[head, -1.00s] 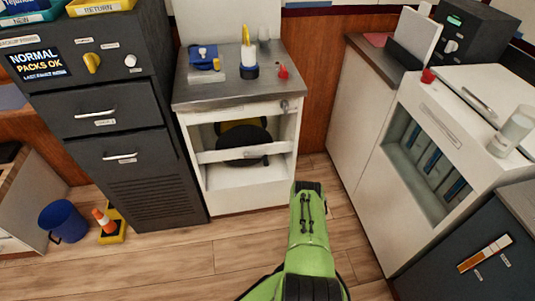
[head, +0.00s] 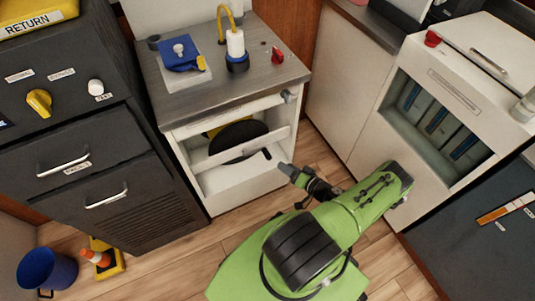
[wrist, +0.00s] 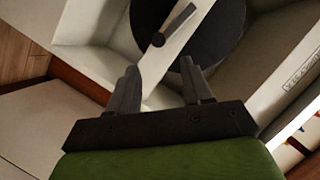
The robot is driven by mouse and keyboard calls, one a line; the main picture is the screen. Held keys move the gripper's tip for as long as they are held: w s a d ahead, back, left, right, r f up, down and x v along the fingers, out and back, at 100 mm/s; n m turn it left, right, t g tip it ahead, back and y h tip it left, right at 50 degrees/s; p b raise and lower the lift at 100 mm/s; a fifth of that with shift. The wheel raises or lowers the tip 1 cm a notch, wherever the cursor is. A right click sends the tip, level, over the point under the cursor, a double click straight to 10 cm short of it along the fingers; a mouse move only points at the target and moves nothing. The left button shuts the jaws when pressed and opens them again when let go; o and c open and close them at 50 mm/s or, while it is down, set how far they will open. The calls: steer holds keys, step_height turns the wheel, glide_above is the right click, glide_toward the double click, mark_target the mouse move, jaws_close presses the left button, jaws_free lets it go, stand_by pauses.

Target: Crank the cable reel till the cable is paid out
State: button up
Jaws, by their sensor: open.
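The cable reel shows as a black disc (head: 238,140) with some yellow behind it, inside the open front of the white cabinet. A pale bar (head: 222,152) crosses in front of it. In the wrist view the black disc (wrist: 220,25) fills the top, and a dark crank arm (wrist: 177,23) with a round end lies on the pale bar. My gripper (wrist: 160,75) is open and empty, with the crank beyond its fingertips and apart from them. In the head view my gripper (head: 284,170) is low in front of the cabinet's right side. Any paid-out cable cannot be made out.
The grey cabinet top (head: 265,72) holds a blue device (head: 182,58), a white cylinder (head: 236,45) and a red knob (head: 277,56). Dark drawers (head: 80,170) stand left and a white unit (head: 455,85) right. A blue bin (head: 45,270) and cone (head: 98,258) are on the floor.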

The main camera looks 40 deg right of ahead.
mark_target(271, 157)
steer(key=b+x, duration=0.3)
steer(key=x, duration=0.8)
steer(key=shift+w+f, duration=0.1)
steer(key=shift+f, duration=0.05)
jaws_close()
